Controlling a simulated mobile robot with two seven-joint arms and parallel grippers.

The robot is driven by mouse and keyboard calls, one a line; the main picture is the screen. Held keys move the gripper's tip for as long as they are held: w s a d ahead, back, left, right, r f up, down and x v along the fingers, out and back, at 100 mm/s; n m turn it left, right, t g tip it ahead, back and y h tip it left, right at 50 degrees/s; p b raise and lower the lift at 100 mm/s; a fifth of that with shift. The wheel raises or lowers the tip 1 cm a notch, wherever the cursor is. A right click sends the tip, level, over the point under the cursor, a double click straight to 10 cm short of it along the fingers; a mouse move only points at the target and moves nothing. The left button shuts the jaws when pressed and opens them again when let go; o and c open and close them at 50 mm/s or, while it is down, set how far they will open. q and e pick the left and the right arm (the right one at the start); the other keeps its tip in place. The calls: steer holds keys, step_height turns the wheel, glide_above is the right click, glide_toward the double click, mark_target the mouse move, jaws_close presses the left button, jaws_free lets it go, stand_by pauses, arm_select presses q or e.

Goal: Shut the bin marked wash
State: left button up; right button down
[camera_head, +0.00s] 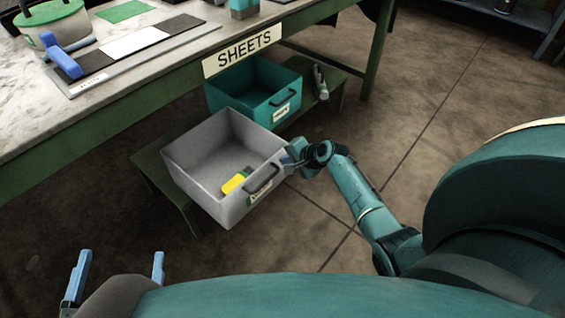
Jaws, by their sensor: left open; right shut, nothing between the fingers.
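A grey open-topped bin (205,190) juts out from the low shelf under the bench, with a dark handle and a partly hidden label on its front. A yellow item (234,183) lies inside it. A teal bin (235,98) stands behind it on the shelf, with a handle and a white label. Both labels are too small to read, so I cannot tell which says wash. My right gripper (287,160) is shut and empty at the grey bin's front right corner; I cannot tell whether it touches. My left gripper (117,270) is open and empty at the lower left, away from both bins.
The low shelf (160,178) carries both bins and a small grey item (320,82). The bench (120,75) above bears a SHEETS sign (243,52), a green-rimmed container (52,22) and a blue-handled tool (63,58). The floor in front is clear.

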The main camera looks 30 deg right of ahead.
arm_select(q)
steer(key=shift+s+d+m+h, duration=0.1)
steer(key=shift+d+m+h, duration=0.1)
steer(key=shift+m+h, duration=0.1)
arm_select(e)
steer(key=shift+w+a, duration=0.35)
steer(key=shift+w, duration=0.5)
arm_select(q)
steer(key=shift+r, duration=0.1)
steer(key=shift+t, duration=0.3)
arm_select(e)
steer(key=shift+w, duration=0.1)
